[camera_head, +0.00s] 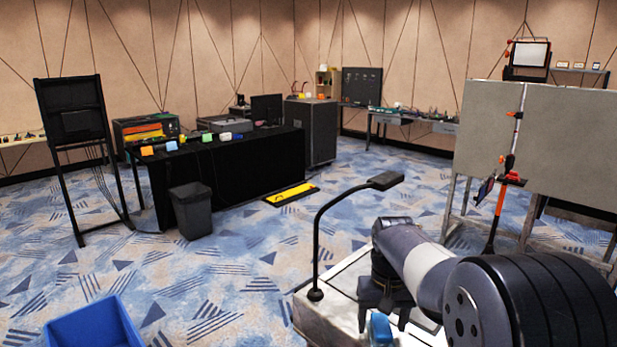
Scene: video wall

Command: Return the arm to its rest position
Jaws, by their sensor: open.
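My arm reaches in from the lower right, with a large dark ribbed joint near the camera and a grey and white link leading away from it. At its far end my gripper (383,316) points down over a white-topped surface (340,285). A small blue object (380,331) shows just in front of the fingers. I cannot tell whether the fingers touch the surface or the blue object. The large joint hides the right part of the surface.
A black desk lamp (318,240) stands on the white surface, left of my gripper. A blue bin (95,325) is at the lower left. A grey panel (560,140) stands at the right. A black-draped table (230,175) and dark wastebasket (191,210) stand beyond open carpet.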

